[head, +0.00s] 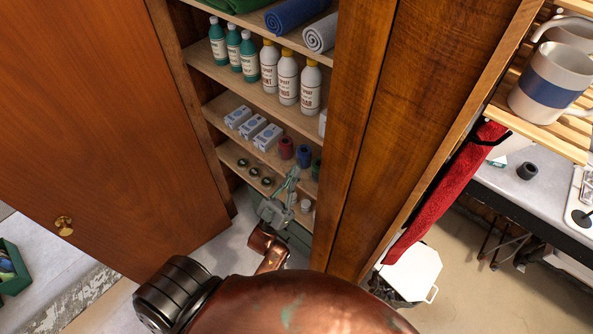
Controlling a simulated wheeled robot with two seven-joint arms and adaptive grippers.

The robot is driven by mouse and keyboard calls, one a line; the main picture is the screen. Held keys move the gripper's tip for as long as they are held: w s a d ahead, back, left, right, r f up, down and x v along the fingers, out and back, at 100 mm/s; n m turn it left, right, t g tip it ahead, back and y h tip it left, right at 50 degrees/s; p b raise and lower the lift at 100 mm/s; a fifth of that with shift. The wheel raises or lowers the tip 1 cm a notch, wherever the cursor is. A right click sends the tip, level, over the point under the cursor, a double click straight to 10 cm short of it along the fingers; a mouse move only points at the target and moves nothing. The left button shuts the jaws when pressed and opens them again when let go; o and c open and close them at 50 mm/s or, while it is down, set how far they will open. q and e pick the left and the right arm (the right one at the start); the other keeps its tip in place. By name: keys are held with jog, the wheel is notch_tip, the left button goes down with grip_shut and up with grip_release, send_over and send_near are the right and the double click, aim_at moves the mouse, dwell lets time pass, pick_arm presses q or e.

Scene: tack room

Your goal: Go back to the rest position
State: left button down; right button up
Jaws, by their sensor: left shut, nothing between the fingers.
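My left gripper (291,176) is shut and empty. It is in front of the lower shelves of an open wooden cabinet (352,130), close to the rolled red and blue items in the picture. I cannot tell whether it touches anything there. My copper-coloured left arm reaches up to it from the bottom of the picture and hides part of the cabinet's base and the floor. My right gripper does not show.
The open cabinet door (90,120) stands on the left. The shelves hold several bottles (287,78), small boxes (252,125) and rolled cloths (294,14). On the right are a mug (550,85) on a slatted rack, a red cloth (445,190) and a white-lidded bin (415,270).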

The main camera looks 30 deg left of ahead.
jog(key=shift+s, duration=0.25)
